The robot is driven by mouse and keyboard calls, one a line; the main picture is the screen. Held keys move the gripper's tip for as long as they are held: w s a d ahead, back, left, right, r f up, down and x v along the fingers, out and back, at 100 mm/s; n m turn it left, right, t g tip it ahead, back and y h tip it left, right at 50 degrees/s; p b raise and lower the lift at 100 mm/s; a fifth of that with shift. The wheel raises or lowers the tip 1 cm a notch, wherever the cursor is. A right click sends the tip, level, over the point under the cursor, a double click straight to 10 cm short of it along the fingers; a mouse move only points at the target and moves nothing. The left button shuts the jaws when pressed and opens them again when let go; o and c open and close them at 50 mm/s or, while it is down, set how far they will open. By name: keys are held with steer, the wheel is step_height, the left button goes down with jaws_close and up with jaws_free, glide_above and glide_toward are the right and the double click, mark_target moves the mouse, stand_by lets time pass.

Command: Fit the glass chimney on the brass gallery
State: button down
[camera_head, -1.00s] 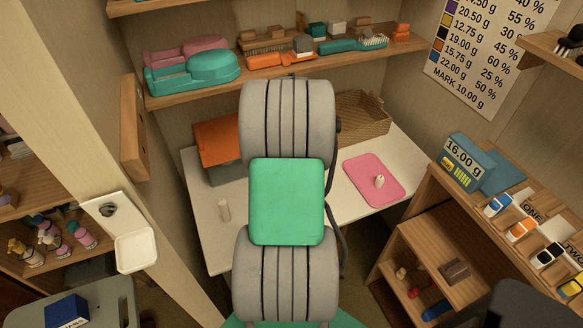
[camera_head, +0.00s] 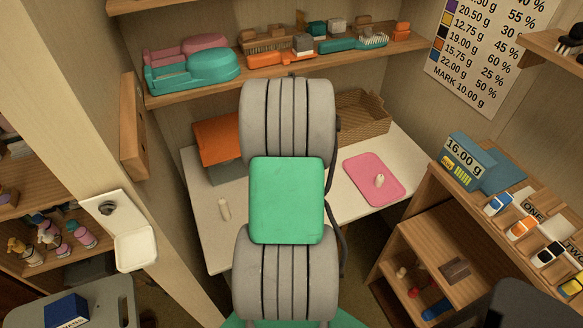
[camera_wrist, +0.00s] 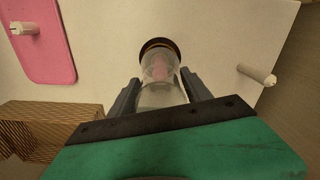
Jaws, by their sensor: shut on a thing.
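In the wrist view the clear glass chimney (camera_wrist: 162,92) is between the two dark fingers of my gripper (camera_wrist: 158,90), which is shut on it. A dark brown and brass-coloured ring, looking like the brass gallery (camera_wrist: 153,45), shows around the far end of the glass. A pinkish shape shows through the glass. I cannot tell whether the chimney touches the gallery or is still apart from it. In the head view my own arm hides the gripper, the chimney and the gallery.
The white table (camera_head: 355,205) bears a pink mat (camera_head: 365,170) with a small pale peg-like piece (camera_head: 380,181), a wicker basket (camera_head: 362,112), an orange-topped item (camera_head: 217,138) and a pale cylinder (camera_head: 224,209). A shelf (camera_head: 285,66) with brushes spans the back. Bare table surrounds the gallery.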

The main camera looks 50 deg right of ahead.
steer(key=shift+f, duration=0.1)
steer(key=shift+c, duration=2)
jaws_free()
step_height(320, 180, up, 8)
steer(key=shift+b, duration=0.4)
steer(key=shift+a+f, duration=0.1)
